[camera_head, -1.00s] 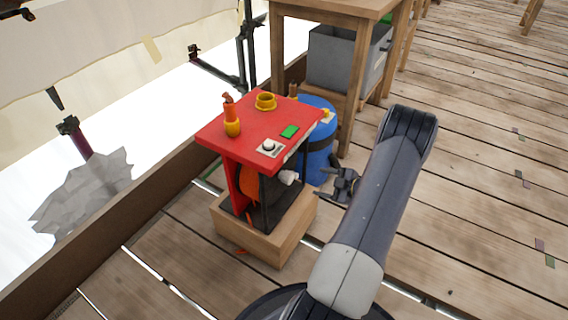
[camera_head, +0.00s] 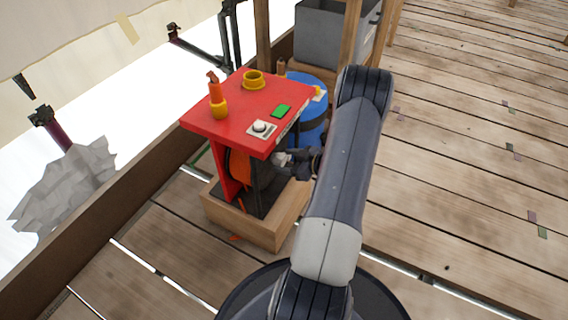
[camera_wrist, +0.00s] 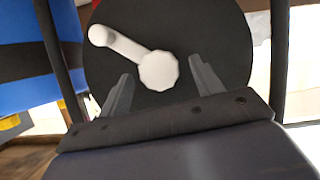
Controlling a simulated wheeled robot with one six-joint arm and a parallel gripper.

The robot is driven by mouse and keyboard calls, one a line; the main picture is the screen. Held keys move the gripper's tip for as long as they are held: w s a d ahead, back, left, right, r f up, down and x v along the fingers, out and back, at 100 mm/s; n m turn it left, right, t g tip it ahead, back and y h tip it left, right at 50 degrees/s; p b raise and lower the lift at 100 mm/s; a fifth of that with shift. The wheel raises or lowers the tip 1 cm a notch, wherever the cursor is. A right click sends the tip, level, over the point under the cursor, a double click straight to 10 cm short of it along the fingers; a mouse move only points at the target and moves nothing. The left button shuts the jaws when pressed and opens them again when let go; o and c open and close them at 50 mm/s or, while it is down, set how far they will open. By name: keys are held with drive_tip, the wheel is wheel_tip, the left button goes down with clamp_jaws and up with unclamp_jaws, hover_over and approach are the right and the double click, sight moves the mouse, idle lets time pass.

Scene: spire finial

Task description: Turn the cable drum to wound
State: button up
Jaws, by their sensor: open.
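The cable drum is under a red-topped stand; its dark round side (camera_wrist: 205,30) fills the upper middle of the wrist view. A white crank (camera_wrist: 128,47) on it has a round hub (camera_wrist: 159,70) and a knob (camera_wrist: 99,35) at the upper left. In the head view the drum's orange part (camera_head: 238,165) shows beneath the red top, and the crank is mostly hidden by my gripper. My gripper (camera_wrist: 160,78) is open, its fingers on either side of the hub in the picture. I cannot tell whether they touch it.
The red top (camera_head: 235,110) carries an orange-and-yellow item (camera_head: 217,98), a yellow ring (camera_head: 253,79), a green patch (camera_head: 281,111) and a white knob (camera_head: 261,127). A blue barrel (camera_head: 308,120) stands close behind. Dark posts (camera_wrist: 61,60) flank the drum.

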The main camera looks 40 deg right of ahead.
drive_tip(key=shift+w+a+f, duration=0.2)
drive_tip(key=shift+w, duration=0.35)
clamp_jaws()
idle(0.4)
drive_tip(key=shift+s, duration=0.1)
